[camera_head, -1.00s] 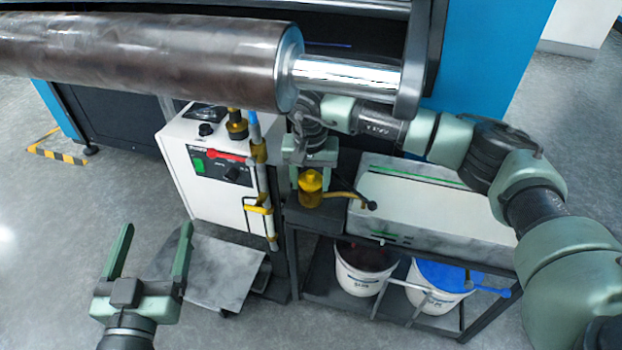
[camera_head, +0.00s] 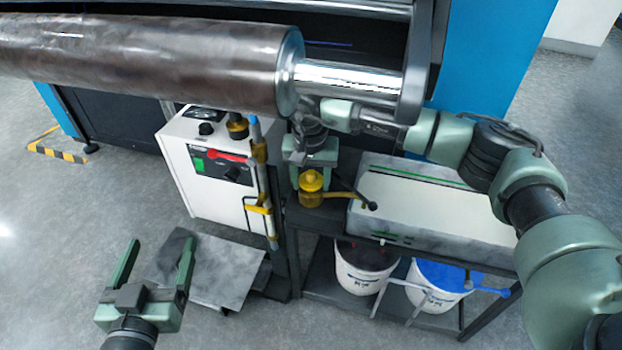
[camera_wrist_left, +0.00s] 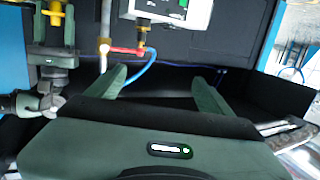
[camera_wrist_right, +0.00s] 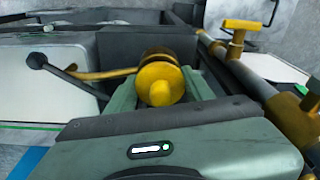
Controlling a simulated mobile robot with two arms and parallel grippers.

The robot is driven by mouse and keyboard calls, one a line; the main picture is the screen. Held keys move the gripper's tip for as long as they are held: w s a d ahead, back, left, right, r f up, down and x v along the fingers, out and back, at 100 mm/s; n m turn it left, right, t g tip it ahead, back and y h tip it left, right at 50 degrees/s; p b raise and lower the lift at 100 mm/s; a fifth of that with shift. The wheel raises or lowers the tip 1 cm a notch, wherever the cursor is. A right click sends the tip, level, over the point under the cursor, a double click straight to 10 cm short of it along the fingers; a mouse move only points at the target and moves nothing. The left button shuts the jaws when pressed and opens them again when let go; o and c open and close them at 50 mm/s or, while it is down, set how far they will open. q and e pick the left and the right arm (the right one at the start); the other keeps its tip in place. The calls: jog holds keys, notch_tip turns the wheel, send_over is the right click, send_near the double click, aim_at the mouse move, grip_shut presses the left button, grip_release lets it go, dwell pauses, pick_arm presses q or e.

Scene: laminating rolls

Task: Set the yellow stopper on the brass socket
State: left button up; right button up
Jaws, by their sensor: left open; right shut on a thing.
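The yellow stopper (camera_head: 311,181) is between the fingers of my right gripper (camera_head: 312,172), which is shut on it. The brass socket (camera_head: 311,199) is directly below the stopper, on the dark stand. In the right wrist view, the rounded stopper (camera_wrist_right: 161,86) is between the fingers, in line with the brass body of the socket (camera_wrist_right: 156,56). The two look very close or touching; I cannot tell whether the stopper is seated. My left gripper (camera_head: 161,243) is open and empty, low at the left, well away from the socket.
A brass lever with a black knob (camera_head: 372,205) sticks out right of the socket. A vertical pipe with yellow fittings (camera_head: 264,190) stands close on its left. The white control box (camera_head: 205,165) is further left. A large dark roll (camera_head: 150,60) spans above. Two buckets (camera_head: 362,268) sit below.

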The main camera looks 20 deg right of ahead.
pick_arm(q)
jog(key=shift+a+f+g, duration=0.1)
jog(key=shift+f+g, duration=0.2)
jog(key=shift+f, duration=0.15)
pick_arm(e)
jog(key=shift+s+a, duration=0.1)
pick_arm(q)
jog(key=shift+f, duration=0.1)
pick_arm(e)
jog(key=shift+r, duration=0.15)
pick_arm(q)
jog(key=shift+d+r+t, duration=0.2)
jog(key=shift+r+t, duration=0.3)
jog(key=shift+r, duration=0.25)
pick_arm(e)
jog(key=shift+f, duration=0.25)
dwell(0.4)
jog(key=shift+f, duration=0.15)
pick_arm(q)
jog(key=shift+w+d+r+t, duration=0.15)
jog(key=shift+r+t, duration=0.25)
jog(key=shift+r, duration=0.35)
pick_arm(e)
jog(key=shift+f, duration=0.1)
